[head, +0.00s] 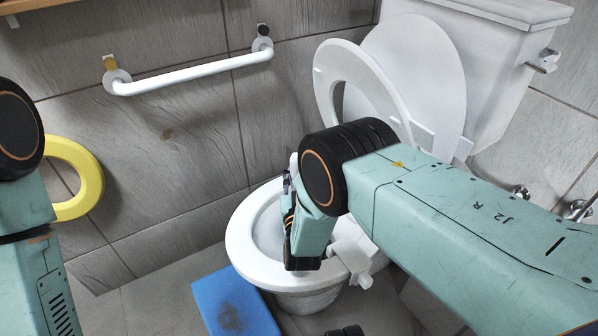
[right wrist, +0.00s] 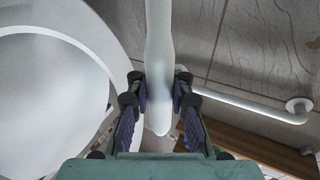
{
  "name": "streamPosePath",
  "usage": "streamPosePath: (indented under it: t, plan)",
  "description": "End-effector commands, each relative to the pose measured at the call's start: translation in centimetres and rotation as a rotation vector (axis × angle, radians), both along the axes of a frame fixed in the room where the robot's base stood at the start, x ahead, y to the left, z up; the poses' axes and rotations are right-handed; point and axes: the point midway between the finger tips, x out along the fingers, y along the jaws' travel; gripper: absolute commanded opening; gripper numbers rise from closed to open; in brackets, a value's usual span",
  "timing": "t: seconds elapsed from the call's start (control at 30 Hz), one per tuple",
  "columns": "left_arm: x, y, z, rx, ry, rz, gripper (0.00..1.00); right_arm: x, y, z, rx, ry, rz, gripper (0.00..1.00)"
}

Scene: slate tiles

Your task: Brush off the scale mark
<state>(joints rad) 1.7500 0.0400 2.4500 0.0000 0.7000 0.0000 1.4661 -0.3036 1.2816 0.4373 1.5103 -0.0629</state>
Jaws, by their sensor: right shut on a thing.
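My right gripper (head: 287,192) is over the toilet bowl (head: 240,240), partly hidden behind my own right arm. In the right wrist view the gripper (right wrist: 160,98) is shut on a smooth white handle (right wrist: 159,45), with one finger on each side. The handle's rounded end shows between the fingers; its other end runs out of the picture, so no brush head is seen. A bit of the handle shows in the head view (head: 293,160). No scale mark can be made out in the visible part of the bowl. My left arm shows at the left edge, its gripper out of view.
The seat (head: 345,75) and lid (head: 425,60) are raised against the cistern (head: 490,45). A white fitting (head: 352,258) sits at the bowl's right rim. A blue mat (head: 235,305) with a dark stain lies in front. A grab bar (head: 190,78) and yellow ring (head: 85,175) are at the wall.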

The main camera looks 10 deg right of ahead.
Motion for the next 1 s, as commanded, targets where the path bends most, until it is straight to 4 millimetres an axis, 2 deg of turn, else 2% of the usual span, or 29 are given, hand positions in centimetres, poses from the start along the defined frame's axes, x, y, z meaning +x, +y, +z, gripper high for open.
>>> streamPosePath:
  t: [0.1,0.33,1.0]
  plan:
    - [0.0,0.0,-0.1,0.0,0.0,0.0,0.28,-0.1,0.8,-0.2,0.006,0.001,0.006,0.0]
    - [0.0,0.0,0.3,0.0,0.0,0.0,0.28,-0.3,0.7,0.1,0.007,0.001,0.005,0.0]
    - [0.0,0.0,-0.3,0.0,0.0,0.0,0.28,0.9,-1.8,-0.1,0.004,-0.001,0.001,0.0]
